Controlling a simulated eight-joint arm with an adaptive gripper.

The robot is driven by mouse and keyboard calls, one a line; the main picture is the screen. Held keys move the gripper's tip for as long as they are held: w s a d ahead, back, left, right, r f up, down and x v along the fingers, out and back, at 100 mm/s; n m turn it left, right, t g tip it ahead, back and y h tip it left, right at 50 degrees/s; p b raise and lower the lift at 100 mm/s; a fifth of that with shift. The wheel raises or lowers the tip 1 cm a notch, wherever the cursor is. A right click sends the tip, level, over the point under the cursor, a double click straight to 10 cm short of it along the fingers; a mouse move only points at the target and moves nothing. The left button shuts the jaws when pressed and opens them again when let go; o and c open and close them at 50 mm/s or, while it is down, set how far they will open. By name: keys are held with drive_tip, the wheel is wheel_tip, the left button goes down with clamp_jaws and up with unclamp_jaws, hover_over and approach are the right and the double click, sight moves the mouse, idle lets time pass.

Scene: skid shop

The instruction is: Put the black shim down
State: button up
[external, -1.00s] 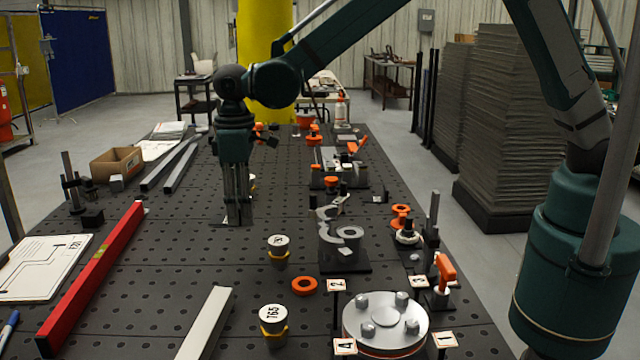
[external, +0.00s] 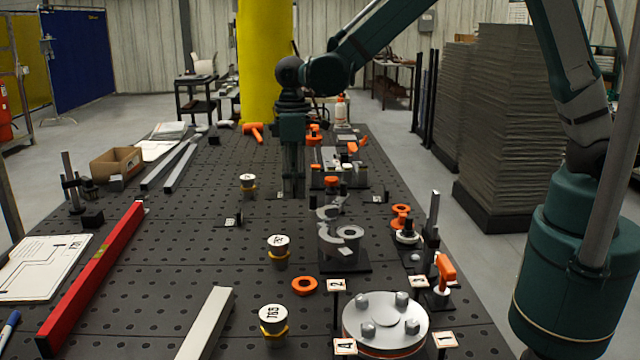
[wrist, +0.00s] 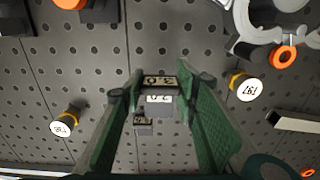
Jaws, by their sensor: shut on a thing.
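My gripper (external: 292,196) points straight down over the perforated black table, left of the row of fixtures. In the wrist view its two green fingers (wrist: 159,90) are closed on a small black block with a pale label, which I take for the black shim (wrist: 160,82). A grey face shows just below it. In the external view the fingers hide the held piece. Whether it touches the table cannot be told.
A small dark labelled piece (external: 232,219) lies on the table left of my gripper. Labelled cups (external: 278,250) stand nearby. A grey clamp fixture (external: 340,246) and an orange ring (external: 305,285) are nearer the camera. The table's left middle is mostly clear.

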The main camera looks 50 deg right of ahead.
hover_over(295, 229)
drive_tip(key=shift+d+f, duration=0.15)
drive_tip(key=shift+f, duration=3)
drive_tip(key=shift+f, duration=1.85)
drive_tip(key=shift+f, duration=0.1)
drive_tip(key=o, duration=0.5)
drive_tip(key=shift+f, duration=0.1)
drive_tip(key=shift+c, duration=0.2)
drive_tip(key=o, duration=0.5)
drive_tip(key=shift+c, duration=0.2)
